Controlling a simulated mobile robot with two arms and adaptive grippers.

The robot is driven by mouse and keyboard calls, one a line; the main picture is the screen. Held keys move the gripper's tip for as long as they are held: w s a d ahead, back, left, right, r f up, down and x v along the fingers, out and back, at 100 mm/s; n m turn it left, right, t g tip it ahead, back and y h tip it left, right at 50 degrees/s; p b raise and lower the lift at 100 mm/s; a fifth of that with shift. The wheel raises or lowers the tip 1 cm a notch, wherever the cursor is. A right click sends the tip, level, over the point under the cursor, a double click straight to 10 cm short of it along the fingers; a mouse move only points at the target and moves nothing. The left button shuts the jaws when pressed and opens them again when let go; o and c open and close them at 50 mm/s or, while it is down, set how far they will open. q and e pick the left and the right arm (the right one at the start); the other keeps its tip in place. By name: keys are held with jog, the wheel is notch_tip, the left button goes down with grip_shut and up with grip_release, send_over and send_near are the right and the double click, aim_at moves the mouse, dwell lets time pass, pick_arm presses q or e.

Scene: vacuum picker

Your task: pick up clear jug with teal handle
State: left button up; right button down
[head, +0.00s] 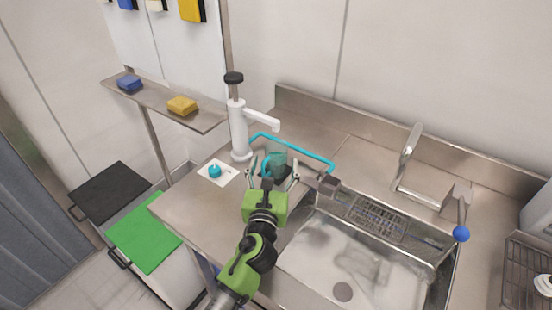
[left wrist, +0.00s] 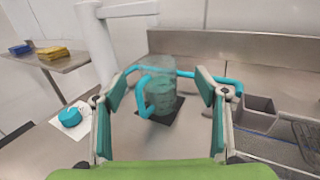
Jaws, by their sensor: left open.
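The clear jug (head: 279,160) stands upright on the steel counter beside the white pump dispenser. In the left wrist view the jug (left wrist: 164,84) stands on a dark square, with its teal handle (left wrist: 141,95) on its left side, turned towards me. My left gripper (head: 272,176) is open just in front of the jug. In the left wrist view its two fingers (left wrist: 162,98) show wide apart on either side of the jug and handle, with nothing held. In the head view the gripper hides the jug's lower part. My right gripper is not in view.
The white pump dispenser (head: 238,130) stands close at the jug's left. A teal rail (head: 305,152) runs behind the jug. A teal-knobbed item (head: 215,171) on a white square lies to the left. A small grey box (head: 328,185) and the sink (head: 350,262) are to the right.

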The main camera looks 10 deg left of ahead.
aim_at(276, 147)
pick_arm(q)
jog(key=w, duration=0.3)
jog(key=shift+w+a+f, duration=0.1)
jog(key=shift+a+f, duration=0.05)
jog(key=shift+a, duration=0.1)
jog(key=w, duration=0.3)
jog(key=shift+w+a+f, duration=0.25)
jog(key=shift+w, duration=0.3)
jog(key=c, duration=1.5)
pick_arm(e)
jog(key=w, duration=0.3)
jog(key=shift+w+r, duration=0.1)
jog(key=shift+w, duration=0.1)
pick_arm(q)
jog(key=shift+r, duration=0.1)
